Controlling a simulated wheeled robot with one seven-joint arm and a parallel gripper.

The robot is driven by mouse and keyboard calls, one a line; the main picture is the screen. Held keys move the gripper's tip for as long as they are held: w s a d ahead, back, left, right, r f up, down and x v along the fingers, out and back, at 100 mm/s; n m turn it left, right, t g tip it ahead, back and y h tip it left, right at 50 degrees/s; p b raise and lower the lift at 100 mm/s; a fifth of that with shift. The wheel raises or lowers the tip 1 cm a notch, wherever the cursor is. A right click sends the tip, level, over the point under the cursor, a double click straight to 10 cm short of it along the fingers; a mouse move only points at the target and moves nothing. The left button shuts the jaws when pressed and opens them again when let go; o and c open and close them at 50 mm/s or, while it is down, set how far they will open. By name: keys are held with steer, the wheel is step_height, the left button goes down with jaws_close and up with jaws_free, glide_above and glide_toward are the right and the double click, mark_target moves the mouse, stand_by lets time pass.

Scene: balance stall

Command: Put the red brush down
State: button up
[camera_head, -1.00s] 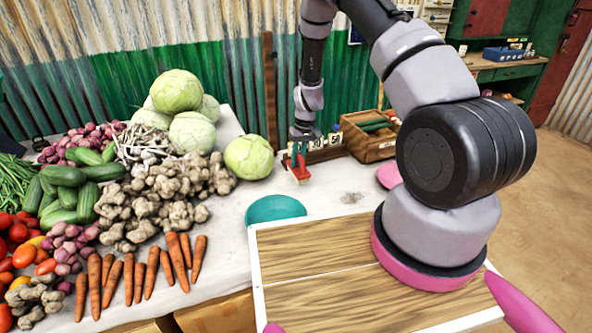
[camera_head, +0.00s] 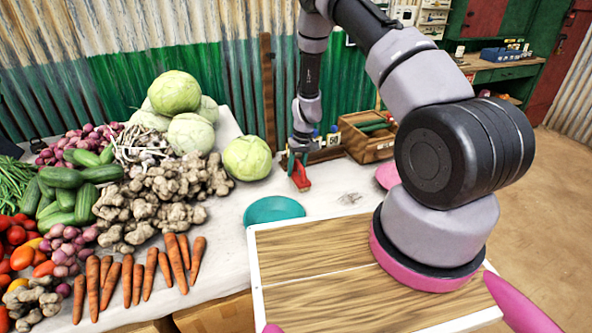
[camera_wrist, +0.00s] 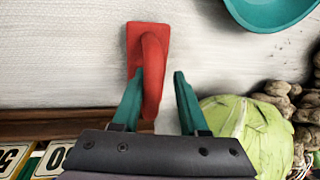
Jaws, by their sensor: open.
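The red brush (camera_head: 300,178) is at the white-covered table behind the teal dish. In the wrist view, the brush (camera_wrist: 151,60) shows a flat red plate over the white surface and a curved handle rising towards me. My gripper (camera_wrist: 158,82) is open, with its green fingers apart. The handle is beside the left finger and partly overlaps it, with a gap to the right finger. I cannot tell whether the handle touches the left finger. In the head view, my gripper (camera_head: 297,157) is just above the brush. The brush's underside is hidden.
A green cabbage (camera_head: 247,158) stands left of the brush, close to my right finger in the wrist view. A teal dish (camera_head: 274,210) lies in front. A wooden crate (camera_head: 366,136) stands behind right. Ginger (camera_head: 170,190) and carrots fill the table's left.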

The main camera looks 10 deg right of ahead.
steer(key=shift+d, duration=0.1)
step_height(320, 180, up, 24)
steer(key=d+m+t, duration=0.1)
steer(key=d, duration=0.1)
steer(key=s+r+m+t, duration=0.1)
steer(key=s+r, duration=0.2)
steer(key=r, duration=0.3)
steer(key=s+d+r+t, duration=0.1)
steer(key=s+r, duration=0.1)
steer(key=r, duration=0.3)
steer(key=s+r+m+t, duration=0.1)
steer(key=s+r, duration=0.2)
steer(key=r, duration=0.3)
steer(key=s+d+r+m+t, duration=0.1)
steer(key=s+r, duration=0.5)
steer(key=s, duration=0.4)
steer(key=s+d+r+m+t, duration=0.2)
steer(key=s+r, duration=0.4)
steer(key=s, duration=0.5)
steer(key=shift+s+r+t, duration=0.15)
steer(key=shift+r+t, duration=0.1)
steer(key=shift+t, duration=0.05)
